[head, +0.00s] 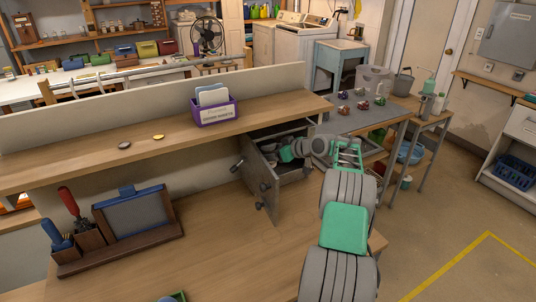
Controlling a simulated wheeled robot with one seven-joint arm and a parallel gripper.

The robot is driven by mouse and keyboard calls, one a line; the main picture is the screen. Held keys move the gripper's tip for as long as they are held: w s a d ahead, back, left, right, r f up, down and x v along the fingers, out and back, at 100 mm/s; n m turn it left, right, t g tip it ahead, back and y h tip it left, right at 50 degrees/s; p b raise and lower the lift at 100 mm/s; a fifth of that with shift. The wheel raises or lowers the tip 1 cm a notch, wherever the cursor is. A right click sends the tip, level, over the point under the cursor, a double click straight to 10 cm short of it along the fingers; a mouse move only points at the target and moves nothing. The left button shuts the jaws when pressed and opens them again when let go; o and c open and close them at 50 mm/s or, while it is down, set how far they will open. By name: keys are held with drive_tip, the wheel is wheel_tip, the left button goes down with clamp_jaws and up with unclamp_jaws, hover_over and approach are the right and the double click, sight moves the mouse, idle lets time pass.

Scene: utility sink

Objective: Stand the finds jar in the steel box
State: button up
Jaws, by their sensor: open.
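My arm reaches up from the lower right, and my gripper (286,154) is at the mouth of an open grey compartment (261,180) under the raised shelf. The gripper is open and small in the view; its fingertips are hard to make out against the dark inside. I cannot tell which thing is the finds jar; none shows clearly at the gripper, and the compartment's inside is partly hidden by my arm. I cannot identify the steel box for sure; the grey compartment with its front panel swung out may be it.
A purple card holder (213,112) stands on the raised shelf (100,155). A wooden organiser with a blue-edged board (135,212) sits lower left. The middle worktop is clear.

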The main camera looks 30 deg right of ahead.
drive_tip(key=b+v, duration=0.1)
drive_tip(key=v, duration=0.9)
drive_tip(key=shift+b, duration=0.35)
drive_tip(key=shift+s, duration=0.1)
